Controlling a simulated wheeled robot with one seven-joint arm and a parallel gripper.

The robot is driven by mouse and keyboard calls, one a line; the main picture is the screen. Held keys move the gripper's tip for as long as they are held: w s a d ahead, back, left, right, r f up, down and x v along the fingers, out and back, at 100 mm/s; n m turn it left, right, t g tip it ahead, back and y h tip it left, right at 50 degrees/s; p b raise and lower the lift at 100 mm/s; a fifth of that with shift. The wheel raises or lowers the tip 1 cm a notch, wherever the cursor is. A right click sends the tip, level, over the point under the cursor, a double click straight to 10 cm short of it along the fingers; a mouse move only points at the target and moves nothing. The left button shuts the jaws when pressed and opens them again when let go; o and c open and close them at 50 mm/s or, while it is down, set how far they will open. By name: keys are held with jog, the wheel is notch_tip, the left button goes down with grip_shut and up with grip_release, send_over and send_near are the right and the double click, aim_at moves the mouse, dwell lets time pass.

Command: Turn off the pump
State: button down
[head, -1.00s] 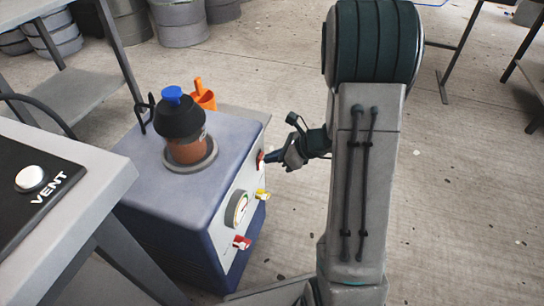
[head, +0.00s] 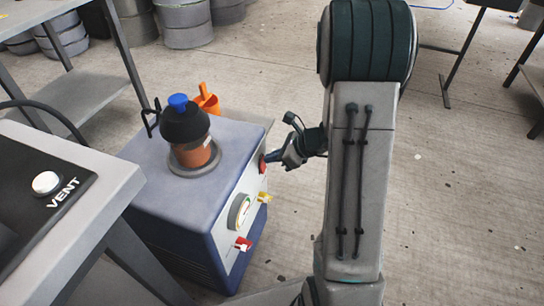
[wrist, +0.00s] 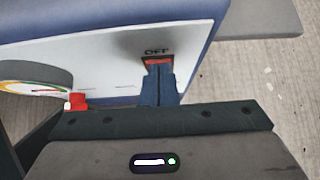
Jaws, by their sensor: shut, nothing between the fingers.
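The pump (head: 152,195) is a blue-grey box with a pale front panel, standing on the floor left of my arm. Its red switch (head: 262,166) is near the panel's far end and also shows in the wrist view (wrist: 158,62), with "OFF" printed above it. My gripper (head: 267,158) is shut and empty, its fingertips at the switch. In the wrist view the closed fingers (wrist: 159,80) cover the lower part of the switch. I cannot tell whether they touch it or which way the switch is tilted.
A table with a VENT button (head: 46,182) is at left.

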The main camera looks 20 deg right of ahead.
jog(key=p+v, duration=0.5)
jog(key=v, duration=0.8)
jog(key=shift+d, duration=0.1)
